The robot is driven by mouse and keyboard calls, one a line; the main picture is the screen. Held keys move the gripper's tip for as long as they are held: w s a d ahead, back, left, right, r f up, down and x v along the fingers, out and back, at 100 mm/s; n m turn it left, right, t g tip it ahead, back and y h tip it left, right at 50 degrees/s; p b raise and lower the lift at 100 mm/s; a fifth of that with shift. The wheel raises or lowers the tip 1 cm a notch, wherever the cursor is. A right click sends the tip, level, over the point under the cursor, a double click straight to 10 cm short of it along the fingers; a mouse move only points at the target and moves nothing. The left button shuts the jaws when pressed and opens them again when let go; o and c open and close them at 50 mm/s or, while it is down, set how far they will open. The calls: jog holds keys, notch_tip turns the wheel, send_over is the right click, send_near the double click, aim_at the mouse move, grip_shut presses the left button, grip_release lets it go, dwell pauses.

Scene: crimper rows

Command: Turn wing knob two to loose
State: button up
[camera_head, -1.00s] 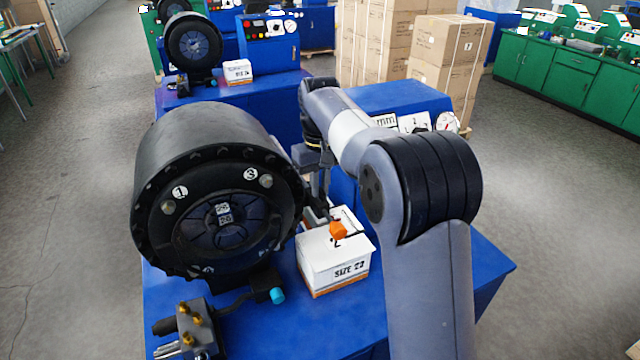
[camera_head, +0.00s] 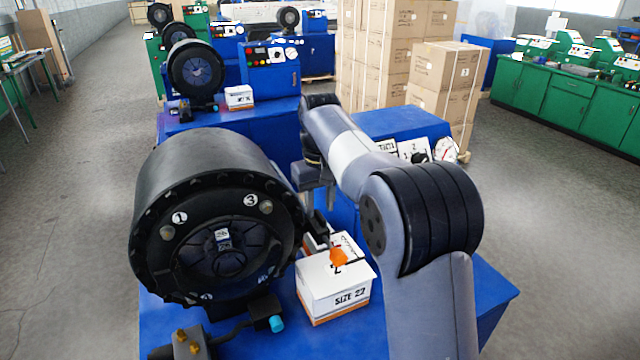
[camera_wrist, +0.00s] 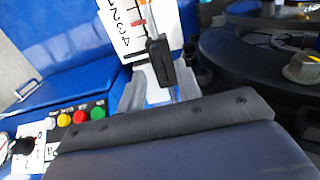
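The near crimper head (camera_head: 205,155) is a large black drum at the left of the head view. Its face has a stud (camera_head: 167,232) by label 1, another (camera_head: 265,207) by label 3, and a 4 near the bottom. I see no clear 2 label on the face. An orange piece (camera_head: 337,257) shows above a 2 mark at the white box; I cannot tell whether it is a wing knob. A grey-yellow winged knob (camera_wrist: 302,68) is at the wrist view's right edge, its number unseen. My gripper (camera_wrist: 158,90) has its fingers apart; a black lever handle (camera_wrist: 160,60) shows between or beyond them, contact unclear.
A white SIZE 22 box (camera_head: 335,296) stands on the blue bench right of the drum. A 1-to-4 scale plate (camera_wrist: 140,25) is beside the lever. Coloured buttons (camera_wrist: 80,115) line a blue panel. A brass-fitted block (camera_head: 183,345) is front left.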

aim_at(320, 215)
notch_tip(320, 215, up, 9)
dwell(0.3)
jog(key=shift+f, duration=0.15)
notch_tip(320, 215, down, 11)
jog(key=shift+r, duration=0.1)
dwell(0.6)
